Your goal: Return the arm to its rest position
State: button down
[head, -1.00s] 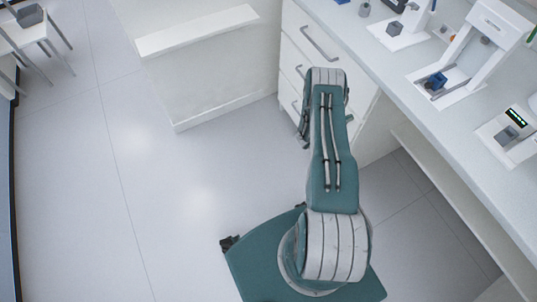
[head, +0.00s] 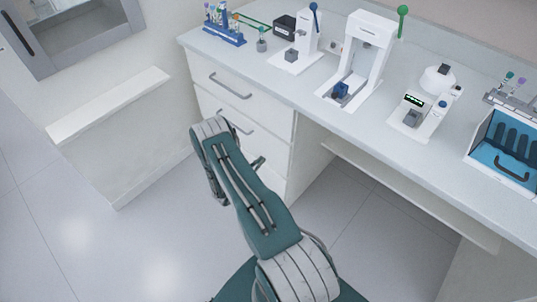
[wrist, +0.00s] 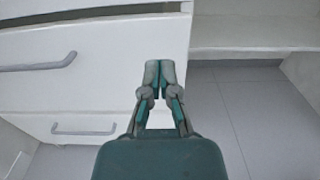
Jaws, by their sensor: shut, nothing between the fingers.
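My gripper (wrist: 160,72) shows in the middle of the wrist view. Its two green-grey fingers are together, with nothing between them. Behind it are the white drawer fronts and the grey floor. In the head view my green and white arm (head: 240,190) reaches up from my base in front of the drawer cabinet. My gripper is mostly hidden behind the arm there.
The white drawers (head: 238,112) with grey handles stand behind the arm. The counter (head: 300,92) above carries a blue tube rack (head: 224,30), several white devices and a blue-lined box (head: 510,142). Open floor (head: 130,245) lies at the left, beside a wall ledge (head: 108,105).

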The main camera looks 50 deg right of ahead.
jog(key=a, duration=0.3)
jog(key=shift+s+a, duration=0.1)
jog(key=a+r+m+g+y, duration=0.2)
jog(key=r+m, duration=0.2)
jog(key=r, duration=0.6)
jog(key=s+a+r+m+g+y, duration=0.1)
jog(key=a+r+m+g+y, duration=0.2)
jog(key=r, duration=0.6)
jog(key=a+r+m+y, duration=0.2)
jog(key=r+m, duration=0.3)
jog(key=r, duration=0.5)
jog(key=s+a+r+m+t+y, duration=0.3)
jog(key=s+a+r+t+y, duration=0.2)
jog(key=s+a+r, duration=0.3)
jog(key=s+a+r+m+t+y, duration=0.3)
jog(key=s+a+r+t+y, duration=0.2)
jog(key=a, duration=0.8)
jog(key=s+r+y, duration=0.1)
jog(key=s+r, duration=0.2)
jog(key=r, duration=0.2)
jog(key=shift+s+a, duration=0.1)
